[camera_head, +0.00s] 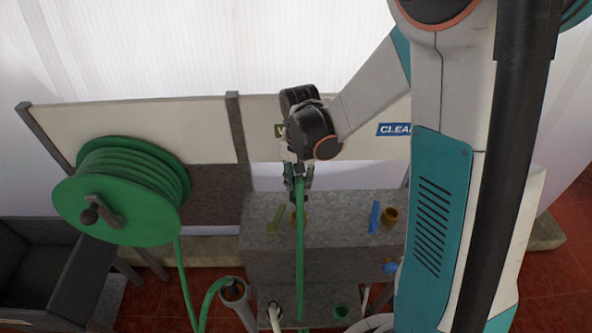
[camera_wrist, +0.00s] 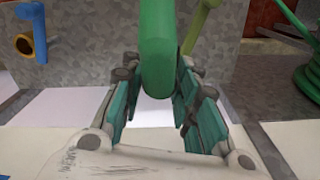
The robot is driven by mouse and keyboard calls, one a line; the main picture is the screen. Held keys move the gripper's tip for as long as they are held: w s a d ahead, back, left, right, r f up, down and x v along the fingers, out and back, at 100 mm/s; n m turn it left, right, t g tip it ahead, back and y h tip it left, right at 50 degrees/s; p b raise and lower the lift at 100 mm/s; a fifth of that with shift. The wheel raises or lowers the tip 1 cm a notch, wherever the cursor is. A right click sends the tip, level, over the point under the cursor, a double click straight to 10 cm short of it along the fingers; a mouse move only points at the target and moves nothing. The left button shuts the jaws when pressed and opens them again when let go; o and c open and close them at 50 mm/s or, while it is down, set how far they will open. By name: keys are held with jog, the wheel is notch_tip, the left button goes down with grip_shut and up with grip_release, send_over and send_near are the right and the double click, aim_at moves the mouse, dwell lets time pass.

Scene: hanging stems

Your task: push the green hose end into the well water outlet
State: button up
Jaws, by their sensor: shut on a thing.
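My gripper (camera_head: 299,178) is shut on the green hose end (camera_head: 299,240), above the front of a grey stone block. The hose hangs down from the jaws in the head view. In the wrist view the hose (camera_wrist: 157,45) sits between the teal fingers of my gripper (camera_wrist: 157,85). The left outlet (camera_head: 294,217), brass-coloured with a yellow-green lever (camera_head: 277,220), is partly hidden behind the hose. A green label above it, starting with W, is mostly covered by my wrist. The hose end appears apart from the outlet.
To the right is a second brass outlet (camera_head: 390,217) with a blue lever (camera_head: 374,217), below a blue CLEAN label (camera_head: 395,129). A green hose reel (camera_head: 120,195) stands at left. Other pipe or hose openings (camera_head: 234,290) are low down in front. A dark bin (camera_head: 40,265) is at far left.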

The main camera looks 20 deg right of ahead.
aim_at(299, 191)
jog(key=shift+f+b, duration=1.35)
jog(key=shift+f, duration=0.95)
jog(key=shift+f, duration=0.15)
jog(key=shift+f+b, duration=2.3)
jog(key=shift+f, duration=0.1)
jog(key=shift+f, duration=0.25)
jog(key=o, duration=1.1)
jog(key=shift+r, duration=0.1)
